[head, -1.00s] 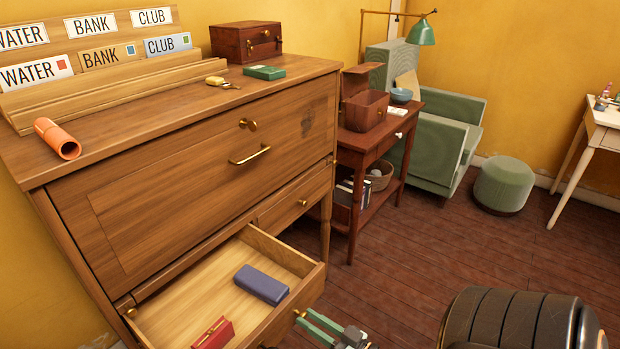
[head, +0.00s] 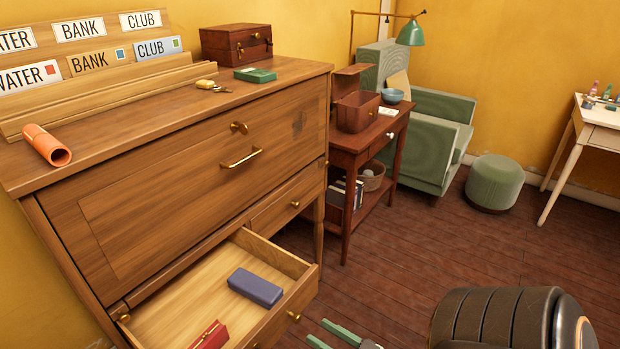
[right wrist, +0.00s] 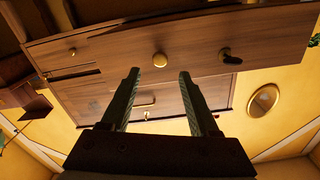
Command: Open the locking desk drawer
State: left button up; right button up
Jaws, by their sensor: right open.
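The wooden desk (head: 75,205) stands at the left with its lower drawer (head: 175,310) pulled open. A blue-grey case (head: 256,288) and a red purse (head: 210,336) lie inside. The drawer's front has a brass knob (head: 293,316). The closed upper front has a brass lock fitting (head: 239,127) and a bar handle (head: 242,157). Keys with a yellow tag (head: 206,84) lie on top. My right gripper (head: 316,329) is open and empty, right of the drawer knob and apart from it. In the right wrist view, a round knob (right wrist: 159,60) shows between its fingertips. My left gripper is out of view.
An orange tube (head: 48,146), a green box (head: 255,75) and a brown chest (head: 236,44) are on the desk top. A shut small drawer (head: 285,204) adjoins the open one. A red side table (head: 345,158) stands behind.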

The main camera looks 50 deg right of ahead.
jog(key=s, duration=0.7)
jog(key=shift+d, duration=0.25)
jog(key=shift+s, duration=0.1)
